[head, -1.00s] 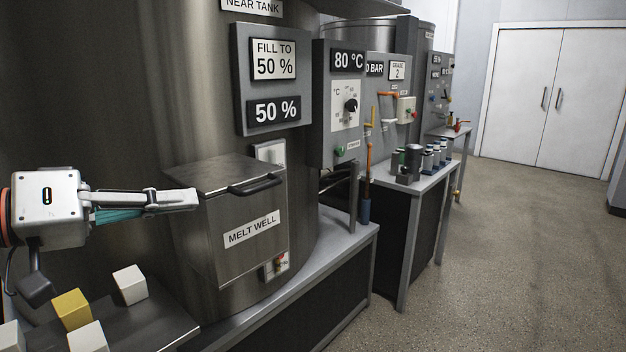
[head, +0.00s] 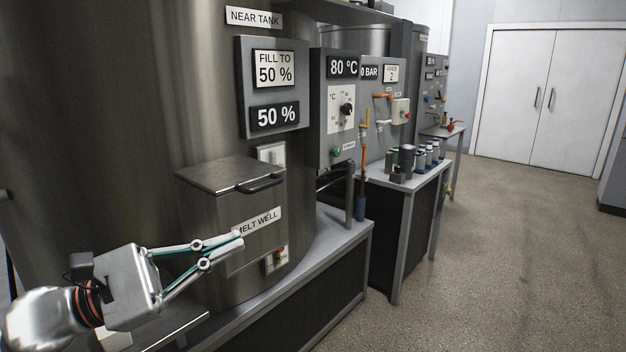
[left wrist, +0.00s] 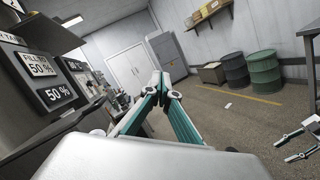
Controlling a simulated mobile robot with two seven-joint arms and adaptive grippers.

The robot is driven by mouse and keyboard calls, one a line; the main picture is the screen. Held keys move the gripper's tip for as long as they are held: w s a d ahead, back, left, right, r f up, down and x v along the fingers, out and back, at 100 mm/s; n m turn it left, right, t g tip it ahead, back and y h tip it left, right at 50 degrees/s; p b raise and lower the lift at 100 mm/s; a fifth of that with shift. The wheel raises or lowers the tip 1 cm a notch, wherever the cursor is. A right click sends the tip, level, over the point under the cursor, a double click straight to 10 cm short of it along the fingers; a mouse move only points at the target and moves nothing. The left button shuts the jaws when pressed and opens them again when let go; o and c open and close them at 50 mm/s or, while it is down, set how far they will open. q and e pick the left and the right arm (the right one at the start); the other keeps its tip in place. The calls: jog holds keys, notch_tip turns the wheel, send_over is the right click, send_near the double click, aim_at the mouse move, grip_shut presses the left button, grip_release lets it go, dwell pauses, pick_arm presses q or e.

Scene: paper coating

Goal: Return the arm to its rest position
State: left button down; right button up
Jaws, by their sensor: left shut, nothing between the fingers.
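My left gripper (head: 238,236) is shut and empty, in front of the melt well (head: 205,205) in the head view, its fingertips overlapping the MELT WELL label. I cannot tell if they touch it. In the left wrist view its teal-padded fingers (left wrist: 162,84) meet at the tips. My left arm comes in at the lower left. The melt well's grey lid (head: 225,173) is down. The fingers of my right gripper (left wrist: 282,150) show at the right edge of the left wrist view, apart with nothing seen between them.
The near tank (head: 120,100) stands behind the melt well, with a 50 % display (head: 275,115) and an 80 °C panel (head: 342,67). A side table (head: 405,185) holds several jars. A pale block (head: 115,341) is partly hidden by my arm. The floor (head: 490,250) on the right is clear.

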pick_arm(q)
jog(key=w+a+f+n+t+y+p, duration=0.1)
jog(key=a+f+n+t+y, duration=0.15)
jog(key=f+n, duration=0.65)
jog(key=a+f+n+t+y+p, duration=0.1)
jog(key=a+f+n+t+y, duration=0.25)
jog(key=n, duration=0.95)
jog(key=w+a+f+n+t+y+p, duration=0.15)
jog(key=f+n+y, duration=0.25)
jog(key=f+n, duration=0.6)
jog(key=s+f+n+g+y+p, duration=0.1)
jog(key=s+f+n+g+y, duration=0.2)
jog(key=s+f+n, duration=0.7)
jog(key=s+f+n+g+y, duration=0.2)
jog(key=s+f+n, duration=0.8)
jog(key=f, duration=0.6)
jog(key=shift+s+f+g+y+p, duration=0.15)
jog(key=shift+s+g+y+p, duration=0.25)
jog(key=shift+s+g, duration=0.3)
pick_arm(e)
jog(key=r, duration=0.1)
jog(key=s+a+r, duration=0.1)
jog(key=shift+s+r, duration=0.2)
jog(key=shift+r, duration=0.15)
pick_arm(q)
jog(key=shift+w, duration=0.15)
pick_arm(e)
jog(key=shift+w+r, duration=0.15)
jog(key=shift+r, duration=0.15)
jog(key=shift+f, duration=0.2)
